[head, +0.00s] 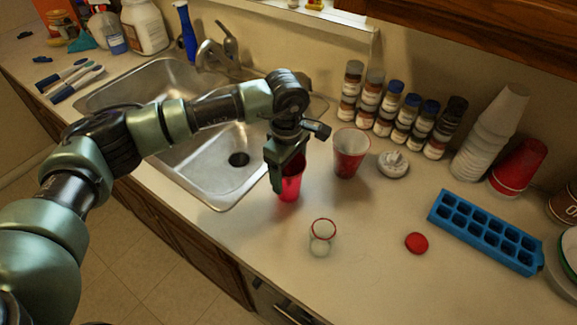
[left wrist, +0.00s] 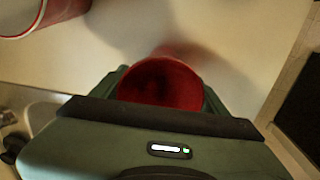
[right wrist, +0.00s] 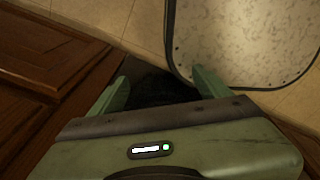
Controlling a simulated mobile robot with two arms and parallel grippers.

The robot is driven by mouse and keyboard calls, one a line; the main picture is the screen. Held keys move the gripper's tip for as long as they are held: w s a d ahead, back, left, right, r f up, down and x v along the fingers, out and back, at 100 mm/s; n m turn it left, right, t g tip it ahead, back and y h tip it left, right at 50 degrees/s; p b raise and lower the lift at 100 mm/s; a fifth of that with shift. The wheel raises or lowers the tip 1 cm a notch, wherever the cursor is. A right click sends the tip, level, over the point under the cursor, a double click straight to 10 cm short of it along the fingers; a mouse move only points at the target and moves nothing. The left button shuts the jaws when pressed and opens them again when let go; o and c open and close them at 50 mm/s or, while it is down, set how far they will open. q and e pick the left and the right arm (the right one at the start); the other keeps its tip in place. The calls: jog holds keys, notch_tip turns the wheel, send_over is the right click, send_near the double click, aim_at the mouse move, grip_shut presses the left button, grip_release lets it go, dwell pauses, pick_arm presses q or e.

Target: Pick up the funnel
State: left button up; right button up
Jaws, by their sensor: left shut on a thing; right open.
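My left gripper (head: 287,168) is shut on a red, round-mouthed, tapering thing (head: 291,187) at the counter's sink side. It looks like a funnel or a cup; I cannot tell which, as the fingers hide part of it. In the left wrist view its open red mouth (left wrist: 160,84) faces up between the fingers. I cannot tell whether its bottom touches the counter. No other clear funnel shape shows. My right gripper (right wrist: 160,88) is open and empty in the right wrist view, above the floor by the cabinets; the head view does not show it.
A red-and-white cup (head: 350,153) stands close right of the left gripper. A clear glass (head: 322,238) stands in front, with a red lid (head: 416,243) and blue ice tray (head: 485,232) to the right. The sink (head: 215,180) lies left. Spice jars (head: 388,110) line the back.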

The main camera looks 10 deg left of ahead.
pick_arm(q)
jog(key=shift+r, duration=0.4)
notch_tip(320, 180, up, 27)
jog(key=shift+f+p, duration=0.15)
jog(key=shift+p, duration=0.2)
dwell(1.0)
